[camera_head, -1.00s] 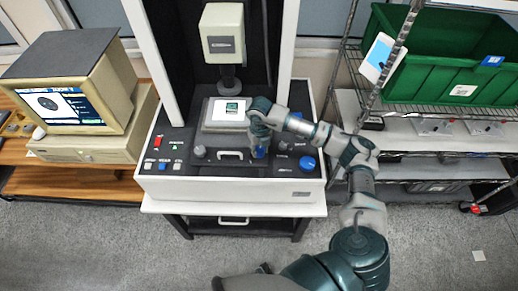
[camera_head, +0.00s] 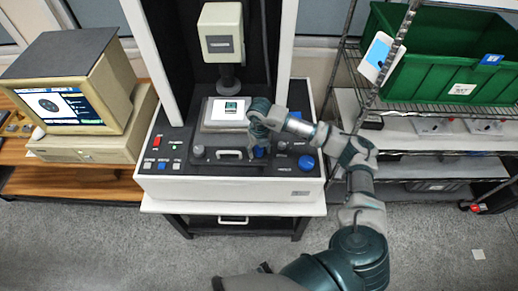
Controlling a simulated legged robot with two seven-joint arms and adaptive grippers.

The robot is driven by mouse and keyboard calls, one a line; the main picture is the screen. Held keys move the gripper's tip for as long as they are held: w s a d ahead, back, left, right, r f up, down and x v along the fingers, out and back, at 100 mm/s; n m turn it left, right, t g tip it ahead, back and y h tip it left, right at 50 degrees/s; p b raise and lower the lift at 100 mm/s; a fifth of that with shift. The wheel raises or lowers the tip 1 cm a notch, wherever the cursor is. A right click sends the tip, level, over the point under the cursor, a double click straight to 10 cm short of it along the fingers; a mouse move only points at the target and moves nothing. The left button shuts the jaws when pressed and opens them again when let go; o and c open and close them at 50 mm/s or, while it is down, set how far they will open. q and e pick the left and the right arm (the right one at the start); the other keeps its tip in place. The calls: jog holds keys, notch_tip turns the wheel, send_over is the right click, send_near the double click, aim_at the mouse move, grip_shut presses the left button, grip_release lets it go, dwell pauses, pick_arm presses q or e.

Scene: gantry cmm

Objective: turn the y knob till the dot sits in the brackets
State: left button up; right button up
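The control panel (camera_head: 220,183) of the white gantry machine carries a grey knob (camera_head: 198,151) at the left and a large blue knob (camera_head: 307,162) at the right. Between them my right gripper (camera_head: 259,150) points down at a smaller blue knob (camera_head: 259,153), mostly hidden by the fingers. I cannot tell which knob is y, or whether the fingers are closed on this one. The monitor (camera_head: 66,106) at the left shows a dark picture with a grey disc; a dot and brackets are too small to make out. My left gripper is not in view.
A white plate with a green chip (camera_head: 231,108) lies on the stage under the machine's head (camera_head: 221,40). A handle (camera_head: 231,155) sits left of my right gripper. A wire shelf with a green crate (camera_head: 440,60) stands at the right, close to my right arm.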

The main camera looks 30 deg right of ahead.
jog(key=shift+w+r, duration=0.1)
jog(key=shift+r, duration=0.4)
notch_tip(320, 180, up, 11)
jog(key=shift+d, duration=0.1)
dwell(0.5)
